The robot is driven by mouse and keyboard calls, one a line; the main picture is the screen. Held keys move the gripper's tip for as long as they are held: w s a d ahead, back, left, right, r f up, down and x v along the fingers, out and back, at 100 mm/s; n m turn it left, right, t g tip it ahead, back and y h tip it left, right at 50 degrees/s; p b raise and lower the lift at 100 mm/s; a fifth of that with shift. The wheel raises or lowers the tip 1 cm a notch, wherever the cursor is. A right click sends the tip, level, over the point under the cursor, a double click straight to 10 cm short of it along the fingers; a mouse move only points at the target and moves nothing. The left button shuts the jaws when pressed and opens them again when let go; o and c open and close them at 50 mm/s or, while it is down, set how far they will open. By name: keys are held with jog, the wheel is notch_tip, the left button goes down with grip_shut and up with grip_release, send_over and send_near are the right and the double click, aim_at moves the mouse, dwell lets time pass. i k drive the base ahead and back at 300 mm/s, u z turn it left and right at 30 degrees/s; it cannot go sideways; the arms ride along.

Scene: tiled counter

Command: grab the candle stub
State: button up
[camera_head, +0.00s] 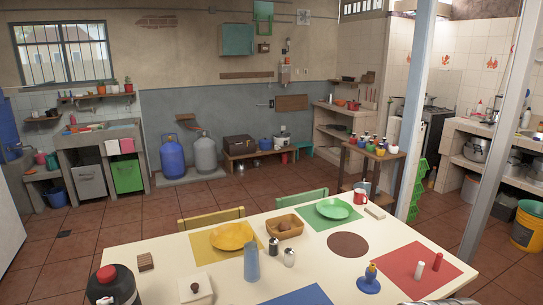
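I cannot tell for sure which thing is the candle stub. A short white cylinder (419,270) stands upright on the red mat (400,268) at the right of the cream table and looks like a candle stub. A red cylinder (437,262) stands just right of it, also on the mat. A blue piece with a yellow top (369,280) stands left of the mat; it may be a candle holder. My gripper's fingers do not show. A grey shape at the bottom edge, right of centre, is cut off.
Grey posts (489,150) stand behind the table's right side.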

aim_at(372, 266)
jog(key=z, duration=0.55)
jog(key=k, duration=1.35)
jog(key=z, duration=0.75)
jog(key=i, duration=1.35)
jog(key=u, duration=0.6)
